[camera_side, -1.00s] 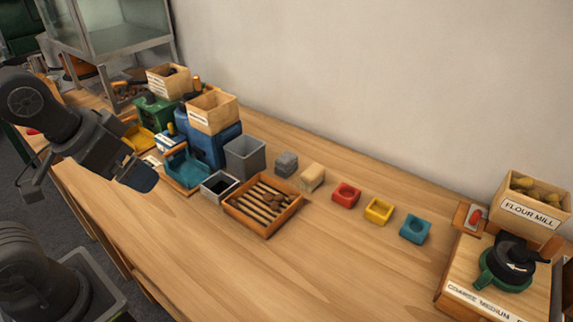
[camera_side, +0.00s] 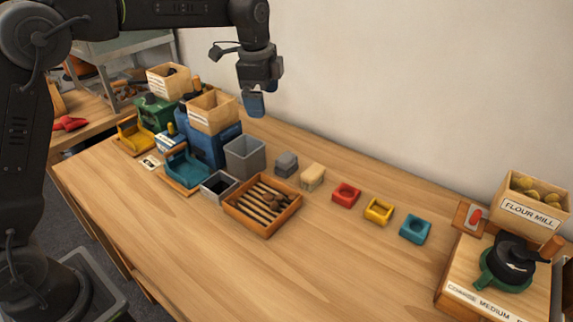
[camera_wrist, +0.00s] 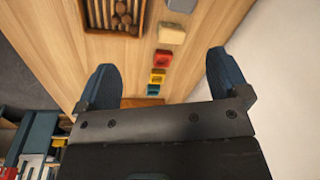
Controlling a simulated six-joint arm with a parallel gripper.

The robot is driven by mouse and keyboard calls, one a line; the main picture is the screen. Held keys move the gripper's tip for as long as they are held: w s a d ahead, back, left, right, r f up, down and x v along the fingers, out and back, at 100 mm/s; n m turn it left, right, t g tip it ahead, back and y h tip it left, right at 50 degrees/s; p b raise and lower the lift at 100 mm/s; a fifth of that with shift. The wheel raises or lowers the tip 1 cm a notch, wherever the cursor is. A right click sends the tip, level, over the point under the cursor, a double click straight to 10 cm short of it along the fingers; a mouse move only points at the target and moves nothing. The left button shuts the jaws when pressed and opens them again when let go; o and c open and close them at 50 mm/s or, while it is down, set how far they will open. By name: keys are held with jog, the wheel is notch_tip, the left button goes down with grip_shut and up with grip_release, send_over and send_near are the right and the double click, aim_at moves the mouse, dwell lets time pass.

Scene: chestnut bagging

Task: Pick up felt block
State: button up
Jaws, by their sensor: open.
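Two small blocks stand side by side on the table: a grey block (camera_side: 286,164) and a beige block (camera_side: 313,177). I cannot tell for certain which one is felt. In the wrist view the grey block (camera_wrist: 182,5) is cut by the top edge, and the beige block (camera_wrist: 171,33) lies just below it. My gripper (camera_side: 254,104) is open and empty, raised well above the table in the side view, up and left of both blocks. In the wrist view its two blue fingers (camera_wrist: 160,62) are spread apart with nothing between them.
A grey bin (camera_side: 245,157) stands left of the blocks, and a wooden tray of brushes (camera_side: 242,212) lies in front. Red (camera_side: 346,194), yellow (camera_side: 379,210) and teal (camera_side: 415,229) holders sit to the right. The table front is clear. A mill (camera_side: 505,265) is far right.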

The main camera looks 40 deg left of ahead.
aim_at(286, 157)
jog(key=w+f+m, duration=0.1)
jog(key=w+f, duration=0.1)
jog(key=f, duration=0.3)
jog(key=w+f+m+g, duration=0.1)
jog(key=w+f+m, duration=0.1)
jog(key=f, duration=0.4)
jog(key=w+f+m, duration=0.1)
jog(key=w+f, duration=0.2)
jog(key=f, duration=0.3)
jog(key=shift+w+d+m, duration=0.25)
jog(key=shift+d+m, duration=0.05)
jog(key=shift+d, duration=0.05)
jog(key=shift+w+a+f, duration=0.1)
jog(key=shift+f, duration=1.45)
jog(key=shift+w+a+f, duration=0.1)
jog(key=shift+f, duration=1.45)
jog(key=c, duration=1)
jog(key=shift+r, duration=0.1)
jog(key=shift+c, duration=0.2)
notch_tip(286, 157, up, 10)
jog(key=o, duration=0.4)
jog(key=shift+s, duration=0.1)
jog(key=c, duration=0.5)
